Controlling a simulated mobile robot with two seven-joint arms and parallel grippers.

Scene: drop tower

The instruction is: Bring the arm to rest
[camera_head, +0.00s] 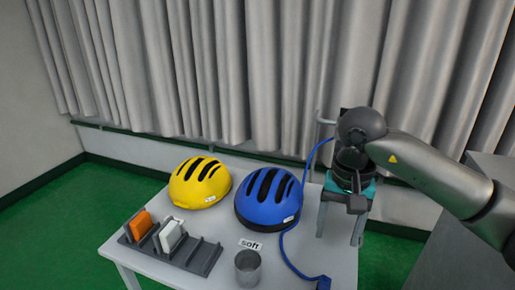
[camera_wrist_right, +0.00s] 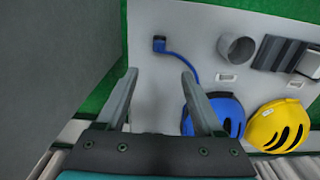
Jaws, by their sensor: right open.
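My right arm comes in from the right in the head view, and its gripper (camera_head: 357,205) points down over the right end of the white table (camera_head: 130,273). In the right wrist view the two fingers of my right gripper (camera_wrist_right: 156,100) stand apart with only bare table between them. The gripper is open and empty. The blue helmet (camera_head: 268,200) lies left of it, apart from it; it also shows in the wrist view (camera_wrist_right: 228,112). My left gripper is in neither view.
A yellow helmet (camera_head: 200,183) lies left of the blue one. A dark slotted rack (camera_head: 205,257) holds an orange item (camera_head: 141,225) and a white item (camera_head: 172,236). A grey cup (camera_head: 248,268) stands at the front by a "soft" label (camera_head: 250,244). A blue cable (camera_head: 290,262) crosses the table. Grey curtains (camera_head: 240,70) hang behind.

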